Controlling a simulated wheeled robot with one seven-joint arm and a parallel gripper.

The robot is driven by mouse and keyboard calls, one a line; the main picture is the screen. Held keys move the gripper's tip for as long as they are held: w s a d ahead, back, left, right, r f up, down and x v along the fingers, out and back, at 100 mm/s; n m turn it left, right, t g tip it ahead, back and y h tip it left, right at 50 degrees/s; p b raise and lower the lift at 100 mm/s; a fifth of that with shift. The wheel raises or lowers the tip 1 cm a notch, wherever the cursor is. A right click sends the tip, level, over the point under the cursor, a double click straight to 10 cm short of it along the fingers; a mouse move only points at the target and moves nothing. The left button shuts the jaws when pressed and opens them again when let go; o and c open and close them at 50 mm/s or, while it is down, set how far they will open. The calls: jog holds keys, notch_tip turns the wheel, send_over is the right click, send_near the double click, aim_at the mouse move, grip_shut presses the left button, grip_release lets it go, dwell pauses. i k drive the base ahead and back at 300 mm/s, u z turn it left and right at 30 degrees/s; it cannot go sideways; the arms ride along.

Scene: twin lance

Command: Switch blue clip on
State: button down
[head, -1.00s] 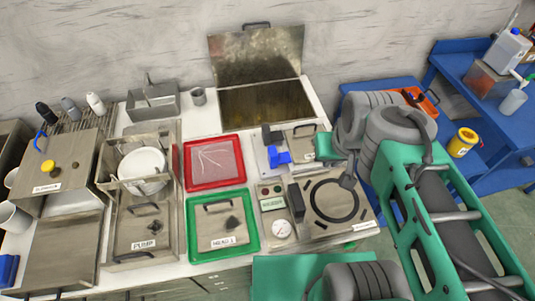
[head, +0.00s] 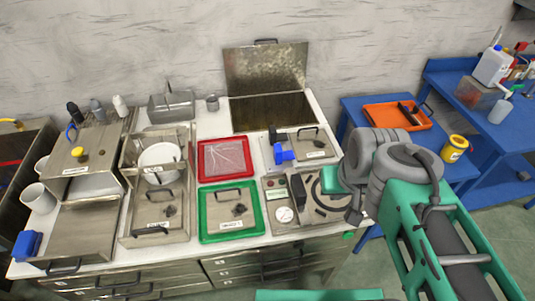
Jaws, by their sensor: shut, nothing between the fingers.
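The blue clip (head: 284,154) is a small bright blue piece at the front left of a metal unit (head: 312,149) with a handled lid, on the right part of the counter. Whether the clip is on or off cannot be told at this size. My gripper (head: 357,215) is small in view below the grey wrist joints, near the right end of the counter. It is shut and empty, to the right of and nearer than the clip, and apart from it. My arm partly hides the counter's right end.
A gauge box (head: 284,213) and a plate with a black ring (head: 320,193) lie in front of the clip. A red tray (head: 203,178) and green tray (head: 203,232) are to the left. An open-lidded tank (head: 268,68) stands behind. Blue tables (head: 350,105) are at right.

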aim_at(280, 155)
jog(key=u, duration=0.85)
jog(key=i, duration=0.45)
jog(key=u, duration=1.15)
